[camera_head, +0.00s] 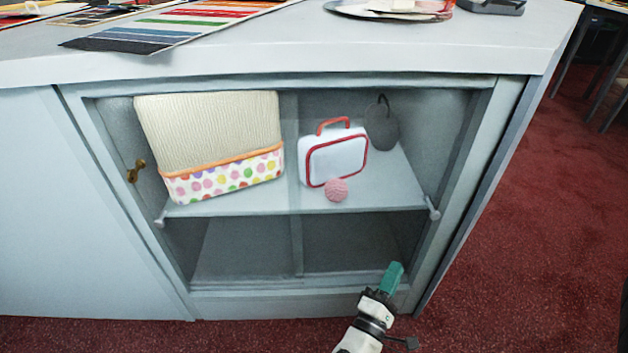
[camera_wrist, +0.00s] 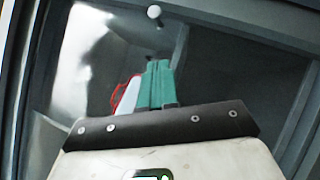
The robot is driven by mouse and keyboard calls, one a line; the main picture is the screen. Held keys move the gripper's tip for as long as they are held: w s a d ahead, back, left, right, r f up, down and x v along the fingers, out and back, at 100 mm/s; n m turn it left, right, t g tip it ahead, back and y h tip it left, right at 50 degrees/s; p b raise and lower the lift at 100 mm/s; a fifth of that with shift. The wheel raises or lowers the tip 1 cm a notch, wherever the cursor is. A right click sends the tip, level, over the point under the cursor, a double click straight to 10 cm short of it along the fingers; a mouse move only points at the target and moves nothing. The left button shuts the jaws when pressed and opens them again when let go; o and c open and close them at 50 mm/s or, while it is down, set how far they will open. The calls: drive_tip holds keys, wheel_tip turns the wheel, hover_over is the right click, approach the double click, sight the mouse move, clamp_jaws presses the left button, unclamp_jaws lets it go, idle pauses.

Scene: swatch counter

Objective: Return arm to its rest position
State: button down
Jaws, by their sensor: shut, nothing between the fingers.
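My gripper (camera_head: 393,277) has green fingers and sits low in front of the open cabinet, at the lower right of the head view. In the wrist view its green fingers (camera_wrist: 157,84) are together with nothing between them. The fingers point up toward the cabinet opening. Part of a white case with a red edge (camera_wrist: 127,97) shows behind the fingers in the wrist view. My gripper is apart from everything on the shelf.
The cabinet shelf (camera_head: 240,205) holds a cream and dotted basket (camera_head: 210,125), a white case with red trim (camera_head: 333,158), a pink ball (camera_head: 337,190) and a dark grey round object (camera_head: 381,128). The lower compartment (camera_head: 345,245) looks empty. Red carpet (camera_head: 535,240) is clear at right.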

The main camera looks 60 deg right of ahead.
drive_tip(key=s+f+m+g+y, duration=0.45)
drive_tip(key=m+y, duration=0.35)
drive_tip(key=y, duration=0.3)
drive_tip(key=w+a+n+t+y, duration=0.35)
drive_tip(key=a+y, duration=0.65)
drive_tip(key=a, duration=0.7)
wheel_tip(320, 180, up, 31)
drive_tip(key=p, duration=3.1)
drive_tip(key=shift+s+a+m+y, duration=0.15)
drive_tip(key=shift+a+m+y, duration=0.05)
drive_tip(key=shift+m+y, duration=0.15)
drive_tip(key=c, duration=1.8)
unclamp_jaws()
